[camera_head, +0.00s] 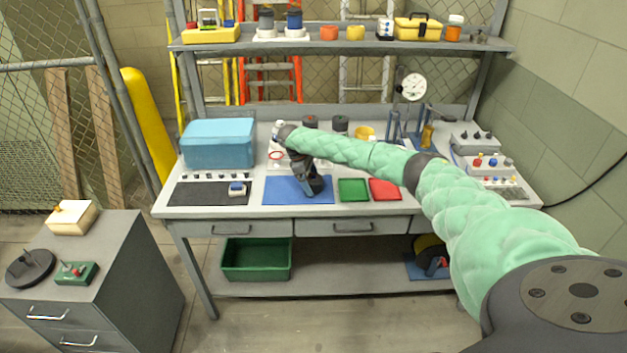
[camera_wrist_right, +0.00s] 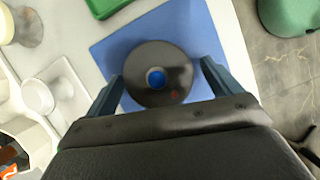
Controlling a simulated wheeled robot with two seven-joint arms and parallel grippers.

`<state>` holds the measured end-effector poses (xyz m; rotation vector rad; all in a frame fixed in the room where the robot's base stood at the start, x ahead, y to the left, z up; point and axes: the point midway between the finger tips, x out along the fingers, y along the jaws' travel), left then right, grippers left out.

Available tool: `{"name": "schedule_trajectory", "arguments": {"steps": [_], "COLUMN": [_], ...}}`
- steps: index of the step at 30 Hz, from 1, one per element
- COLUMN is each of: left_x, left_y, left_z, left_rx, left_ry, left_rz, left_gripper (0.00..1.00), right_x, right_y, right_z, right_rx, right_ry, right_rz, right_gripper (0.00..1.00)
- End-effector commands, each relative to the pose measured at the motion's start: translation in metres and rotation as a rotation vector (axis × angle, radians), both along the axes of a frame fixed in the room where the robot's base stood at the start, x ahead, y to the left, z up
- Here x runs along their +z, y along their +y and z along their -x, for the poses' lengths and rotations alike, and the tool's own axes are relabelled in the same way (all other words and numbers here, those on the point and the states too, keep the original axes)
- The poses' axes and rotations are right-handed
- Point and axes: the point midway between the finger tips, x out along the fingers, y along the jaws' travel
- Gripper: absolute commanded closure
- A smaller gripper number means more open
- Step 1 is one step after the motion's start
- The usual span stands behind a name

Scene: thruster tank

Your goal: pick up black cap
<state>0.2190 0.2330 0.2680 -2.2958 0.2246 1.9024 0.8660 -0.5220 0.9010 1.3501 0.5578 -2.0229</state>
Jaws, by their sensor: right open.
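The black cap (camera_wrist_right: 140,62) is a dark round disc with a blue centre and a small red mark. It lies on the blue mat (camera_wrist_right: 205,30), also seen on the workbench in the head view (camera_head: 281,190). My right gripper (camera_wrist_right: 161,70) is open, with one finger on each side of the cap and gaps between. In the head view the right gripper (camera_head: 308,188) points down over the mat and largely hides the cap. Whether the fingers are level with the cap is hard to tell. My left gripper is not in view.
A green tray (camera_head: 353,189) and a red tray (camera_head: 384,189) lie right of the mat. A dark mat (camera_head: 195,194) and a blue box (camera_head: 218,144) are to the left. White fixtures (camera_wrist_right: 38,97) stand close to the right gripper. A shelf (camera_head: 340,45) spans above.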

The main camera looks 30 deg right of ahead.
Motion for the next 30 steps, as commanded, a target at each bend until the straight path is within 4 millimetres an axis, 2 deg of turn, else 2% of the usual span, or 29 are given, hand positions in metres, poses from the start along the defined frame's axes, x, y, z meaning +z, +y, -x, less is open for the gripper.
{"name": "schedule_trajectory", "arguments": {"steps": [8, 15, 30], "left_x": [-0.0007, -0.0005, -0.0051], "left_y": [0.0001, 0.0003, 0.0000], "left_z": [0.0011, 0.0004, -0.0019], "left_rx": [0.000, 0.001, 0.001], "left_ry": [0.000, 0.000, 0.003], "left_rz": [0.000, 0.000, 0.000], "left_gripper": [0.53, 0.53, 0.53], "right_x": [-0.0022, -0.0019, 0.0045], "right_y": [-0.0003, -0.0003, -0.0006], "right_z": [0.0004, 0.0003, -0.0005], "right_rx": [0.000, 0.000, -0.001], "right_ry": [-0.001, -0.001, -0.003], "right_rz": [-0.001, -0.001, -0.001], "right_gripper": [0.10, 0.57, 0.58]}}
